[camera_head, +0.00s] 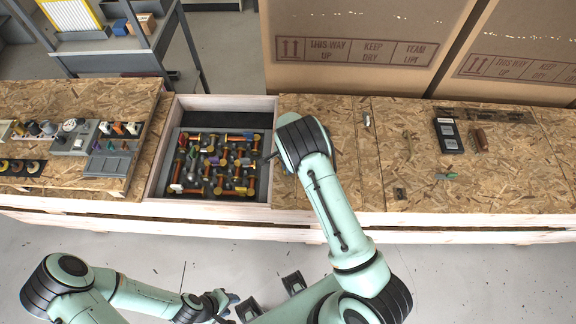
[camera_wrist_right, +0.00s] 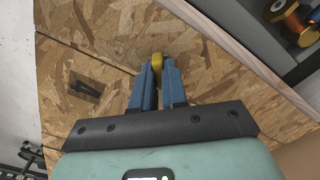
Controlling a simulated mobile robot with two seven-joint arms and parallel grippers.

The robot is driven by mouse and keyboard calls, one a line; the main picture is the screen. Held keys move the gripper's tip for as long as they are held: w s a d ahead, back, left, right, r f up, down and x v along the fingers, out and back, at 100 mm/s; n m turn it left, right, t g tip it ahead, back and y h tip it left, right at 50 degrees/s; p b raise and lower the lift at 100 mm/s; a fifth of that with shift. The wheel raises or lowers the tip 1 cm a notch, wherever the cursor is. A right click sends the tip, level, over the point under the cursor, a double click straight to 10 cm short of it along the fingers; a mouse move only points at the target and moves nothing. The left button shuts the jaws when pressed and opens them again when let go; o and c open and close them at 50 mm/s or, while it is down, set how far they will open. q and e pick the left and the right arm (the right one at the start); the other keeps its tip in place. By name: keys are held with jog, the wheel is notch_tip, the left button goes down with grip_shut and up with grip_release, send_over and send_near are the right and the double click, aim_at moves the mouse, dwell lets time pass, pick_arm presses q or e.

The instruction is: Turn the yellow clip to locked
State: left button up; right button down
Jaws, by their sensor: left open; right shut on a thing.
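My right gripper (camera_wrist_right: 157,75) is shut on a small rounded yellow piece, which looks like the yellow clip (camera_wrist_right: 157,61), in the right wrist view. The piece sits between the blue fingertips over bare wood board; I cannot tell whether it touches the board, nor whether it is in a locked position. In the head view my right arm reaches to the right edge of the wooden-framed tray, and its wrist hides the fingers and the clip. My left gripper (camera_head: 228,302) is open and empty, low in front of the bench.
The framed tray (camera_head: 152,180) holds a dark panel (camera_head: 240,133) with several orange, yellow and purple parts. Switch hardware (camera_head: 75,140) stands on the board at left. A black device (camera_head: 448,136) and small tools lie at right. Large cardboard boxes (camera_head: 365,20) stand behind.

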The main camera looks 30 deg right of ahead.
jog(key=m+p, duration=0.1)
jog(key=m, duration=0.3)
jog(key=shift+w+r+p, duration=0.1)
jog(key=shift+r+p, duration=0.1)
jog(key=shift+p, duration=0.15)
pick_arm(q)
jog(key=shift+w+r+p, duration=0.4)
jog(key=shift+w+r, duration=0.45)
jog(key=shift+r, duration=0.3)
jog(key=shift+w+r+p, duration=0.4)
jog(key=shift+w+r, duration=0.45)
jog(key=shift+r, duration=0.3)
pick_arm(e)
jog(key=shift+m, duration=2)
pick_arm(q)
jog(key=shift+r, duration=0.1)
pick_arm(e)
jog(key=shift+f, duration=0.1)
jog(key=c, duration=1.2)
grip_release()
jog(key=shift+o, duration=0.2)
pick_arm(q)
jog(key=shift+w+r+t+p, duration=0.3)
jog(key=shift+w+r+p, duration=0.25)
jog(key=shift+w+r, duration=0.15)
pick_arm(e)
notch_tip(320, 180, up, 13)
pick_arm(q)
jog(key=shift+s+f, duration=0.1)
jog(key=shift+s, duration=0.05)
